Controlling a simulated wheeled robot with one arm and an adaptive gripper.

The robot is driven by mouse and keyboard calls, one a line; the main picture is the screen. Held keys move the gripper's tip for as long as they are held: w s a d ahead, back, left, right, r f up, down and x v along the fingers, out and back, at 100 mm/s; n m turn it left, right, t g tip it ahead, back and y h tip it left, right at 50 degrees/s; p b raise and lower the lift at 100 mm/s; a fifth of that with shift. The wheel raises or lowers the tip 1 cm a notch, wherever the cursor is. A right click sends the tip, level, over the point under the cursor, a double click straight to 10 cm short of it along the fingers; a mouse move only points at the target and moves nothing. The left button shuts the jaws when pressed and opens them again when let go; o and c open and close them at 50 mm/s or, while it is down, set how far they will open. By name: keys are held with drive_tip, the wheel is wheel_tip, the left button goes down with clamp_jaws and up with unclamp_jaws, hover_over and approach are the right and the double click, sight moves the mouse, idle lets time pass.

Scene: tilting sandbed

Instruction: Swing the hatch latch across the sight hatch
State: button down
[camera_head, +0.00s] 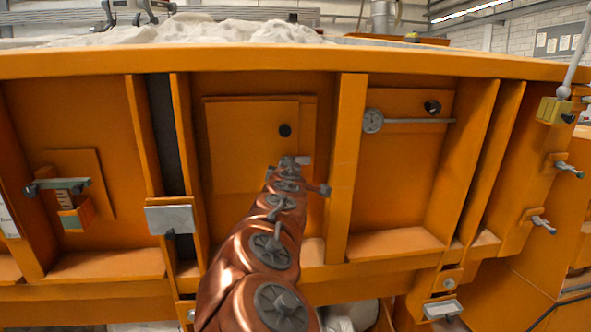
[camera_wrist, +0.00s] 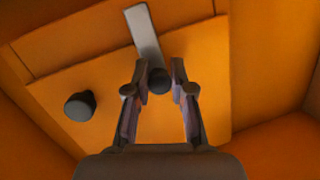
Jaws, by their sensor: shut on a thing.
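The sight hatch (camera_head: 240,150) is a flat orange panel with a black knob (camera_head: 285,130), set in an orange bay. The hatch (camera_wrist: 185,120) and its knob (camera_wrist: 80,106) also show in the wrist view. The hatch latch (camera_wrist: 143,32) is a flat grey bar with a dark round knob (camera_wrist: 159,82) at its near end. The bar spans the hatch's edge there, its knob end in front of the panel. My gripper (camera_wrist: 160,70) is shut on the latch knob. In the head view my gripper (camera_head: 290,163) hides most of the latch; a grey bit (camera_head: 305,160) shows at right.
An orange post (camera_head: 343,165) stands right of the hatch. A handle on a small panel (camera_head: 62,186) and a grey plate (camera_head: 170,219) are at left. Sand (camera_head: 180,32) lies above the top rim.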

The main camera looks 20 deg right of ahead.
idle(0.3)
drive_tip(key=c, duration=1)
unclamp_jaws()
drive_tip(key=shift+s, duration=0.1)
drive_tip(key=v, duration=1.1)
drive_tip(key=shift+s+a, duration=0.25)
drive_tip(key=shift+s, duration=0.1)
